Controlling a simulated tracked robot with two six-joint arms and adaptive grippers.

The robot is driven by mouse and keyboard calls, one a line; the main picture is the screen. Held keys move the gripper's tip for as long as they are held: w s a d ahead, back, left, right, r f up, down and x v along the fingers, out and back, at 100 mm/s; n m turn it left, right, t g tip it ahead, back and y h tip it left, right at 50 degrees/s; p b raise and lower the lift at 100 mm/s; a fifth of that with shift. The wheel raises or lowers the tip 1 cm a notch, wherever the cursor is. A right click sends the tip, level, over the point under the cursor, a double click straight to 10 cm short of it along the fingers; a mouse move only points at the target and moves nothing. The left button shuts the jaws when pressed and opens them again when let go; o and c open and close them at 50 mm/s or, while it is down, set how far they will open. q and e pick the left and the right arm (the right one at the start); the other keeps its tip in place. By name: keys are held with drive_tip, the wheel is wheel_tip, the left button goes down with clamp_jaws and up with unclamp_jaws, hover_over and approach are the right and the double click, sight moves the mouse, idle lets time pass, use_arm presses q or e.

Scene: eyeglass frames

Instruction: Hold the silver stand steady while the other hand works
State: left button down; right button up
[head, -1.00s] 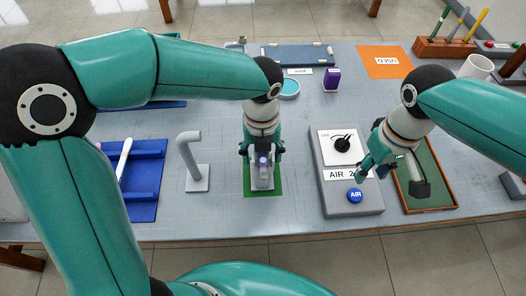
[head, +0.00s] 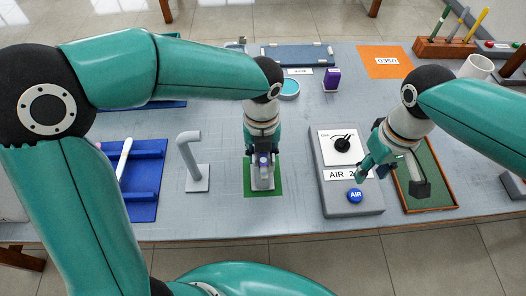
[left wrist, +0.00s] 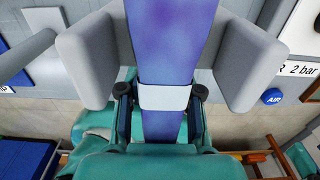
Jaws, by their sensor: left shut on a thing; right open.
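The silver stand (head: 262,184) is on a green mat (head: 248,190) near the table's front edge, mostly hidden by my left gripper. My left gripper (head: 262,160) points down and is shut on the stand. In the left wrist view, a blue-violet bar (left wrist: 178,45) with a white band runs between grey blocks; I cannot tell exactly how the fingers meet it. My right gripper (head: 367,171) is open and empty above the air panel's right side.
A grey air panel (head: 326,190) with a dial and blue button is right of the stand. A green-floored tray (head: 436,172) lies beyond it. A grey hooked post (head: 190,158) and a blue rack (head: 146,180) are to the left. A purple object (head: 332,78) stands behind.

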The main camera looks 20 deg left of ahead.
clamp_jaws()
idle(1.4)
